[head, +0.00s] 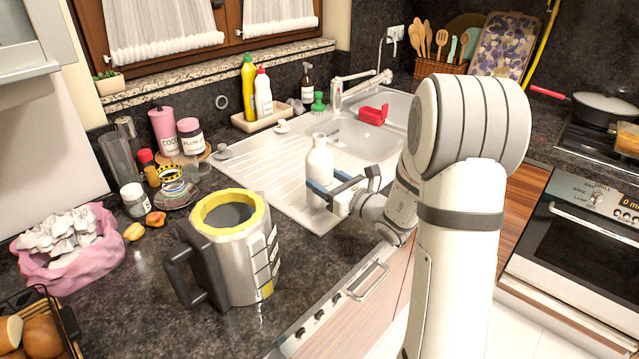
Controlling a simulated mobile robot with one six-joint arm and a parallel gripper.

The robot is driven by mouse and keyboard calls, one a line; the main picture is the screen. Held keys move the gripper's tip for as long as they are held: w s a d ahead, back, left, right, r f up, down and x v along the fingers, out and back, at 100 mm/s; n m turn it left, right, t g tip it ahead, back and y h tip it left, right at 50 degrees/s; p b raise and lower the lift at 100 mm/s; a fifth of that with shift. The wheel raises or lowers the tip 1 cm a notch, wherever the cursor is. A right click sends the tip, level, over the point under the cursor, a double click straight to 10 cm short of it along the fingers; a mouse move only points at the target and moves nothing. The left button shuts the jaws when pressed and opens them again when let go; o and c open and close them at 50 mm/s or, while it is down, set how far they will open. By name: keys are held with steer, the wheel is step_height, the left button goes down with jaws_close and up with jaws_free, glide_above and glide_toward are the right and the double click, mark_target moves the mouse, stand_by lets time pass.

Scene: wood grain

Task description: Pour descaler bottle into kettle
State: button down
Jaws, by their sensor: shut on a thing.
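The kettle (237,262) is a large silver and grey vessel with a yellow rim, an open top and a dark handle on its left. It stands upright on the dark counter at the lower left of centre. A white bottle (319,162), seemingly the descaler bottle, is upright over the front of the white sink drainboard. My gripper (330,190) is shut on the bottle's lower part from the right. The bottle is right of the kettle and apart from it. I cannot tell whether its base touches the drainboard.
The sink (362,140) and drainboard lie behind the bottle, with a red holder (373,115). A tray (262,118) with yellow and white bottles stands at the back. Jars, a plate (178,195) and a pink bag (75,262) are left of the kettle.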

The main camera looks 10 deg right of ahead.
mark_target(329, 171)
steer(key=shift+r, duration=0.1)
steer(key=shift+r+p, duration=0.7)
steer(key=shift+r, duration=0.8)
steer(key=shift+f+b, duration=1.3)
steer(key=shift+f, duration=1.3)
steer(key=shift+r, duration=0.15)
